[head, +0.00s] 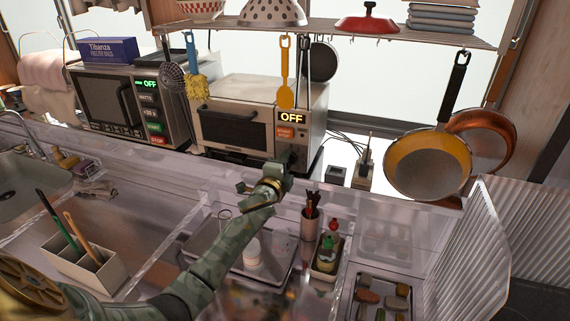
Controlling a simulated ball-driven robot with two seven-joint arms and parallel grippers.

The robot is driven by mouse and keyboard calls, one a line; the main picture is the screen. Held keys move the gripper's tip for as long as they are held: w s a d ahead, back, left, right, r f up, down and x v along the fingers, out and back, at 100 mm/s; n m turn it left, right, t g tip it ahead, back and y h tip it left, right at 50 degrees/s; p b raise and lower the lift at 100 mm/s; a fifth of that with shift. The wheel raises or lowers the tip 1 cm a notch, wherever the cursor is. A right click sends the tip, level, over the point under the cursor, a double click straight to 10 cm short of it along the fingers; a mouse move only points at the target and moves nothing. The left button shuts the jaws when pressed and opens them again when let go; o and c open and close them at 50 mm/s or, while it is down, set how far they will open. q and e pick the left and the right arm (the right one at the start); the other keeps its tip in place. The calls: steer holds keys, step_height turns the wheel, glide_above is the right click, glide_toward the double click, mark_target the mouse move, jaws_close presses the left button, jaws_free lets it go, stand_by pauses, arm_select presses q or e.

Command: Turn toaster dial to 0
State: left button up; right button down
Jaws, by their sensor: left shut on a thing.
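The toaster (230,94) is a small silver oven under the shelf, with a dark glass door facing me. Its display (291,118) at the right of the front reads OFF, with orange buttons (286,132) below. My left arm reaches up from the bottom left. My left gripper (286,163) is at the lower right of the toaster's front, shut on the dial. The gripper mostly hides the dial, so its exact angle cannot be read. My right gripper is not in view.
A microwave (125,102) stands left of the toaster. Clear trays and a cup of sticks (310,227) lie below. Pans (428,162) hang at right.

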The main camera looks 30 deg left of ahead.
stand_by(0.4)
arm_select(q)
steer(key=o, duration=1)
steer(key=p+v, duration=0.1)
steer(key=v, duration=1.5)
steer(key=shift+s+d+p, duration=0.1)
steer(key=shift+s+p, duration=0.05)
steer(key=shift+p, duration=0.2)
steer(key=shift+f, duration=0.1)
